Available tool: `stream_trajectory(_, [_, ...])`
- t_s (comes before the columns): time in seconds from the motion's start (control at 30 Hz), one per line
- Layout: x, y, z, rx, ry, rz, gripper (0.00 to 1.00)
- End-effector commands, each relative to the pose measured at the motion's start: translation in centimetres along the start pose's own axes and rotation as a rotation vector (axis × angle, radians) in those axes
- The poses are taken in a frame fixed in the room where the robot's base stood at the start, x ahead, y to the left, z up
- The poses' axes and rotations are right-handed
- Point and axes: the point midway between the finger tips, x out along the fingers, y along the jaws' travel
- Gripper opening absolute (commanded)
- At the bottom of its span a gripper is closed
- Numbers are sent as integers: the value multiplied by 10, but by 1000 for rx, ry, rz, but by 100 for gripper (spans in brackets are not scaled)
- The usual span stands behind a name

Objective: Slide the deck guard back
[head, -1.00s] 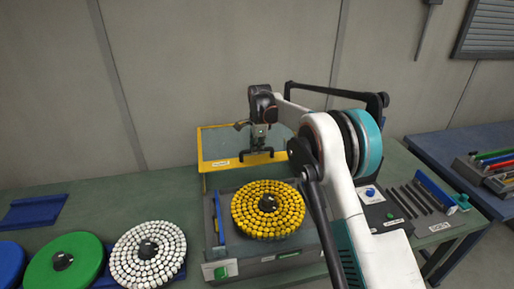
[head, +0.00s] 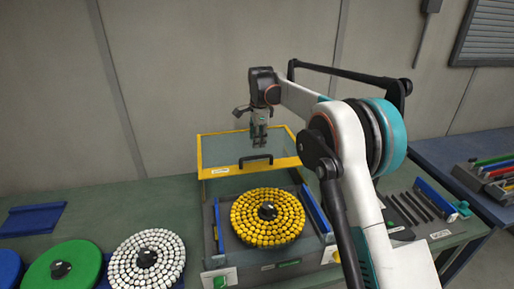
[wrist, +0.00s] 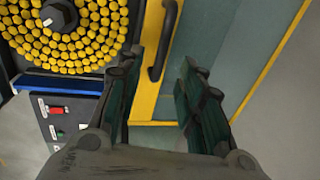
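The deck guard (head: 215,173) is a clear panel in a yellow frame. It lies at the back of the deck machine, behind the disc of yellow pieces (head: 267,216), leaving that disc uncovered. Its black handle (head: 256,160) stands on the front yellow bar. The wrist view shows the guard's yellow bar (wrist: 146,104) and the handle (wrist: 160,42) beyond my fingers. My gripper (head: 260,144) hangs above the handle, apart from it. In the wrist view my gripper (wrist: 160,72) has its two fingers well apart, with nothing between them.
A disc of white pieces (head: 147,257) and a green disc (head: 62,265) lie to the left on the bench. A blue tray (head: 32,220) is at far left. Black rods (head: 408,206) lie right of the machine. A wall stands close behind the bench.

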Motion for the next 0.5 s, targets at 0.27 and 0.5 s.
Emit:
stream_trajectory(0.27, [-25, 0, 0, 0, 0, 0, 35])
stream_trajectory(0.5, [-26, 0, 0, 0, 0, 0, 35])
